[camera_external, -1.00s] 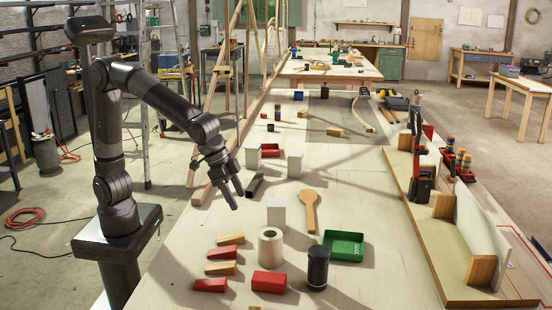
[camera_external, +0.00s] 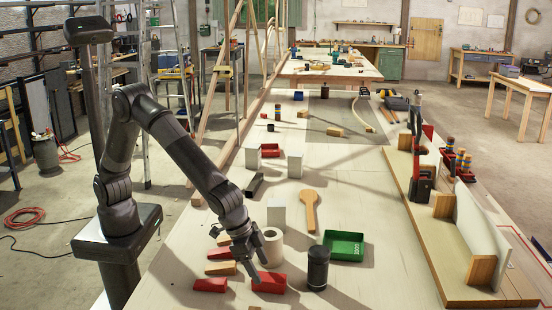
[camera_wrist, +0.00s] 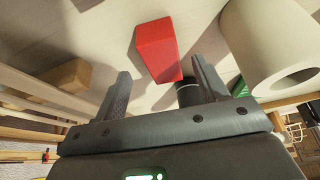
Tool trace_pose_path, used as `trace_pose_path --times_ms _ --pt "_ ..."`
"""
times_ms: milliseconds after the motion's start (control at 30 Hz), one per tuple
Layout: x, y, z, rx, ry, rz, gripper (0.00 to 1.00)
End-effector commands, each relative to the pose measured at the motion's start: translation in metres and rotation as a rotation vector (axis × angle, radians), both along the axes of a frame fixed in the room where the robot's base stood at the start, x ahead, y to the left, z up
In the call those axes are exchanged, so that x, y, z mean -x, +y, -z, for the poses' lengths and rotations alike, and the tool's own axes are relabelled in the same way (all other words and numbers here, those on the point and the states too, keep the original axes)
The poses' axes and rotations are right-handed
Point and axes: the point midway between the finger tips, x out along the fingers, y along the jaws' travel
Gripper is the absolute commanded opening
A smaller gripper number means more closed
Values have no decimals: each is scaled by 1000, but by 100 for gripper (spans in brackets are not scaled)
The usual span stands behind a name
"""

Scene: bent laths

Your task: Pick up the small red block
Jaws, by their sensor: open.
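In the wrist view the red block (camera_wrist: 157,47) shows beyond and between the two spread fingertips of my gripper (camera_wrist: 160,70). The fingers are open with nothing held. Whether a finger touches the block I cannot tell.
The white roll (camera_external: 273,248) stands close beside my gripper; the black jar (camera_external: 318,268) is to the right. Red wedges (camera_external: 210,285) and wooden wedges (camera_external: 220,268) lie to the left. A green tray (camera_external: 344,246) is farther right.

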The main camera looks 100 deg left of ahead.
Motion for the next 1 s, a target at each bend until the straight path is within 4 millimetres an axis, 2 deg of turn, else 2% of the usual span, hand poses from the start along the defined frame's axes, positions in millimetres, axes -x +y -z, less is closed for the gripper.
trace_pose_path --times_ms 400,700,1000 --pt "-28 0 41 0 1 0 66" --pt "-29 0 45 1 -1 0 66" --pt "-29 0 45 0 0 0 42"
